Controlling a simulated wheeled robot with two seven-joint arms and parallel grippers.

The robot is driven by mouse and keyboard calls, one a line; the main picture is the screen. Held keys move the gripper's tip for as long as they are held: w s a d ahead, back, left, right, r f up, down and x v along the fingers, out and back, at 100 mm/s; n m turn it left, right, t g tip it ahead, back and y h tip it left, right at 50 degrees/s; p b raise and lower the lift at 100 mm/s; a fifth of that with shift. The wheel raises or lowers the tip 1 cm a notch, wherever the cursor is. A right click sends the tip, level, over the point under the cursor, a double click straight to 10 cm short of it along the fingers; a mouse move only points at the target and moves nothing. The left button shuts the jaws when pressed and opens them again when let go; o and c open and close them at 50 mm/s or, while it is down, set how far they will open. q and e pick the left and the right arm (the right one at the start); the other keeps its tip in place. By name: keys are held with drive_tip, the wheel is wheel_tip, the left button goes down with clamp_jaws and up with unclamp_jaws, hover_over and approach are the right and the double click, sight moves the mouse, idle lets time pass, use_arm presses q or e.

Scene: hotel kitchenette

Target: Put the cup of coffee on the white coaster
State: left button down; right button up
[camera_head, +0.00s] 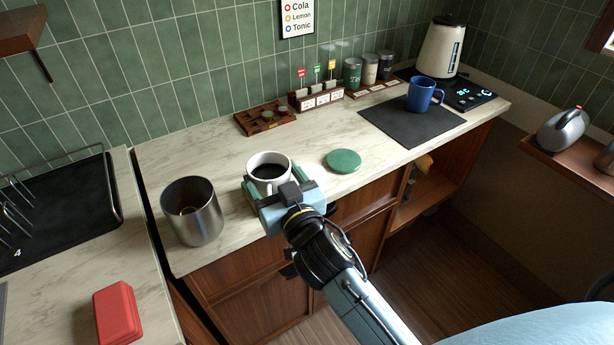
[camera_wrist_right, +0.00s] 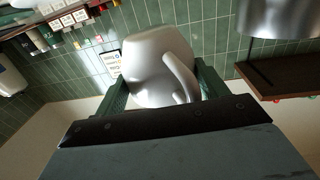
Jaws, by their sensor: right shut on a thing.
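A white cup of black coffee (camera_head: 268,174) is at the middle of the marble counter's front part, upright. My right gripper (camera_head: 271,186) is shut on it, with one green finger on each side. The cup with its handle also shows between the fingers in the right wrist view (camera_wrist_right: 158,68). I cannot tell whether the cup touches the counter. A white coaster (camera_head: 315,171) seems to lie just right of the cup, partly hidden by my gripper. A green coaster (camera_head: 343,160) lies further right. My left gripper is not in view.
A steel canister (camera_head: 192,212) stands left of the cup near the front edge. A wooden tray (camera_head: 267,119) and a rack of labelled packets (camera_head: 317,100) are behind. A blue mug (camera_head: 421,95) stands on a dark mat (camera_head: 405,126) at right.

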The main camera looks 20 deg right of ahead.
sight(313, 165)
drive_tip(key=w+d+r+n+y+b, duration=0.1)
drive_tip(key=w+d+r, duration=0.15)
drive_tip(key=d, duration=0.35)
drive_tip(key=w+d+r+y+b, duration=0.1)
drive_tip(key=w+d+r+b, duration=0.1)
drive_tip(key=w+d, duration=0.25)
drive_tip(key=f, duration=0.4)
drive_tip(key=d+f+b, duration=0.1)
drive_tip(key=shift+s+f, duration=0.25)
drive_tip(key=shift+f, duration=0.15)
drive_tip(key=shift+a+f, duration=0.1)
drive_tip(key=shift+f, duration=0.4)
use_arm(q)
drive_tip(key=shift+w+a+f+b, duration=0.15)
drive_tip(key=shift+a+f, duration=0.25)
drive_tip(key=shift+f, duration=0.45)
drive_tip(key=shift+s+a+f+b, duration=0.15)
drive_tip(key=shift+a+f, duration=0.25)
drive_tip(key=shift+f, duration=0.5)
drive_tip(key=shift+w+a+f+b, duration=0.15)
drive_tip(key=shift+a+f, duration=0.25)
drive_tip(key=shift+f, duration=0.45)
use_arm(e)
drive_tip(key=shift+f, duration=1.7)
